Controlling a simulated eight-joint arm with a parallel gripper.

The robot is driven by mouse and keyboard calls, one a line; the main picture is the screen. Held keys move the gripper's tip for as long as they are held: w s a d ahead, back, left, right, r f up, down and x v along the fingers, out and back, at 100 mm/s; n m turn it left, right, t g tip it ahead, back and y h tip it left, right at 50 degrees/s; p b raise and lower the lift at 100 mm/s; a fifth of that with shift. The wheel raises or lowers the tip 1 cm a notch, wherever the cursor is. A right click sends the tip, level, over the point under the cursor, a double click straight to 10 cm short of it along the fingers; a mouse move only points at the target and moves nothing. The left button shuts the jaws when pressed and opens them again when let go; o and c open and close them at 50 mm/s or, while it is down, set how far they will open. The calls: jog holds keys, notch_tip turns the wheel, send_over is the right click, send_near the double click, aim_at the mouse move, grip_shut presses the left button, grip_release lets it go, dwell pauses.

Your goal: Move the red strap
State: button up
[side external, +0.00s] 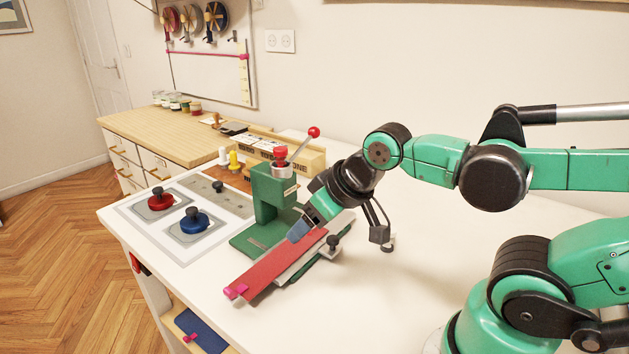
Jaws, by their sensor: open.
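The red strap (272,265) lies lengthwise on a narrow grey plate beside the green press on the white table. A pink clip (236,291) sits at its near left end. My gripper (298,233) points down at the far part of the strap, with a blue-grey fingertip at or just above it. I cannot tell whether it touches the strap. The jaws are open, and the gap between them is largely hidden by the wrist.
The green press (270,200) with a red-knobbed lever stands close to the left of my gripper. Red (160,200) and blue (195,221) knobbed discs sit on a panel at left. A wooden box (290,150) stands behind. The front right table is clear.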

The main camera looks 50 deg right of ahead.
jog(key=shift+w+a+r, duration=0.1)
jog(key=c, duration=0.5)
jog(key=a+n, duration=0.1)
jog(key=w+r+n+g, duration=0.1)
jog(key=shift+w+a+r+n, duration=0.1)
jog(key=shift+w+a+n, duration=0.2)
jog(key=shift+a+n, duration=0.1)
grip_shut()
jog(key=w+a+f+n+g, duration=0.1)
jog(key=w+a+n+g, duration=0.2)
jog(key=a+n, duration=0.4)
jog(key=w+a+f+n+g, duration=0.1)
jog(key=w+a+n+g, duration=0.25)
jog(key=a+n, duration=0.4)
jog(key=shift+n, duration=0.25)
jog(key=shift+w+d+f, duration=0.1)
jog(key=shift+d+f, duration=0.65)
jog(key=shift+f, duration=0.95)
jog(key=shift+w+d+f, duration=0.1)
jog(key=shift+d+f, duration=0.7)
jog(key=shift+f, duration=0.95)
jog(key=shift+d+f, duration=0.75)
jog(key=shift+f, duration=0.95)
